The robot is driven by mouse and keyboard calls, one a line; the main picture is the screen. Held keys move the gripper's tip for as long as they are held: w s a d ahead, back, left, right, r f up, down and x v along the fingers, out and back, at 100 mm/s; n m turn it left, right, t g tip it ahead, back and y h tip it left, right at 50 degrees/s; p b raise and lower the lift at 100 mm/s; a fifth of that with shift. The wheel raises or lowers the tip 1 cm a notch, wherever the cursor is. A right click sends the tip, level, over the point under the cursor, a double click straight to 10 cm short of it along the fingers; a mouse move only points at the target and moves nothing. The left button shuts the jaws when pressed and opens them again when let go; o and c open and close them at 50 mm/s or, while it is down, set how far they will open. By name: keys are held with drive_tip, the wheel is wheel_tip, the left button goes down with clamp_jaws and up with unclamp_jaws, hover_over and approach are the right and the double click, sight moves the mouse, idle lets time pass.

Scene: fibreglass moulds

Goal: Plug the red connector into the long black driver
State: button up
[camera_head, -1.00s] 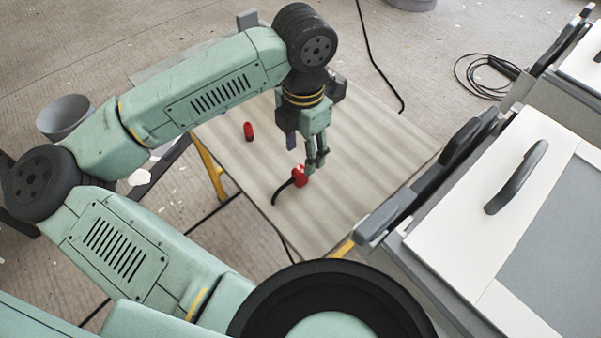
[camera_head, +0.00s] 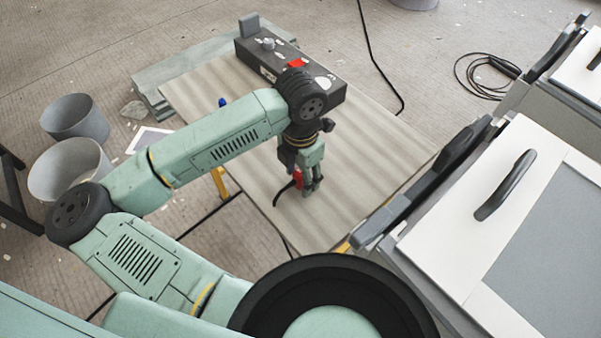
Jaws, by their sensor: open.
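The red connector (camera_head: 298,180) with a black cable tail lies on the table's near part. My gripper (camera_head: 313,187) is open and low over the table, right at the connector's right side. The fingers partly cover the connector, and I cannot tell whether they touch it or stand around it. The long black driver (camera_head: 325,84) lies along the table's far edge, with a red patch, white labels and a grey knob on top. My arm's wrist covers part of its front.
The table (camera_head: 370,150) is clear to the right of my gripper. A blue-tipped item (camera_head: 222,101) shows beside my forearm. White-topped cabinets (camera_head: 460,200) stand close on the right. Grey buckets (camera_head: 75,118) stand on the floor at left.

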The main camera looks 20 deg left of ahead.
drive_tip(key=shift+f, duration=0.3)
clamp_jaws()
idle(0.6)
drive_tip(key=shift+r, duration=0.1)
